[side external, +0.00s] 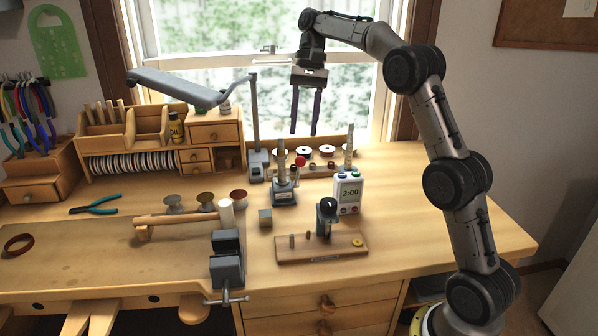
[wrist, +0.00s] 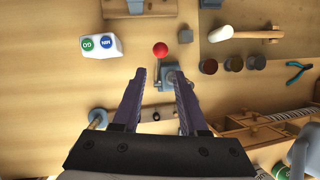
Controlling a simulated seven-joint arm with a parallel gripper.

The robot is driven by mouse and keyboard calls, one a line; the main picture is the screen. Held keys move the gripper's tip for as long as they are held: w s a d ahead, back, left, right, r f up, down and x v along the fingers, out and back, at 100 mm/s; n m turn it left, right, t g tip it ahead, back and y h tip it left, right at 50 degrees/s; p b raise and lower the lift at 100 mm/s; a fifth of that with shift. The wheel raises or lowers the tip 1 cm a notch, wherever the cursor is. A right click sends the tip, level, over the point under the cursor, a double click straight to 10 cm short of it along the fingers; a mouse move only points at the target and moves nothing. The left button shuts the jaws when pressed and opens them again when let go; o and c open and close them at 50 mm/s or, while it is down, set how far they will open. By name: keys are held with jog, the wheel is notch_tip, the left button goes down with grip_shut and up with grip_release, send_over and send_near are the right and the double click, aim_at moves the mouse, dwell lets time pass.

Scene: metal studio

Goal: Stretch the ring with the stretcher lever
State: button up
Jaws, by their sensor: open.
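The ring stretcher (side external: 284,192) is a small blue-grey device standing upright on the bench, with a tapered post. Its lever ends in a red ball knob (side external: 299,162). In the wrist view the red knob (wrist: 160,49) lies just beyond my fingertips, and the stretcher's body (wrist: 168,82) shows partly between and behind my fingers. My gripper (side external: 303,133) points down above the stretcher, open and empty; its two dark purple fingers are apart in the wrist view (wrist: 156,72). I cannot make out a ring on the stretcher.
A wooden board (side external: 340,252) with a black-knobbed tool is in front. A mallet (side external: 180,217), a vise (side external: 227,262) and a lamp (side external: 180,87) are to the left.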

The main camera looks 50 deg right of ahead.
aim_at(299, 168)
jog(key=x, duration=1.2)
jog(key=shift+s+a+f, duration=0.15)
jog(key=shift+a+f, duration=0.05)
jog(key=shift+f, duration=0.1)
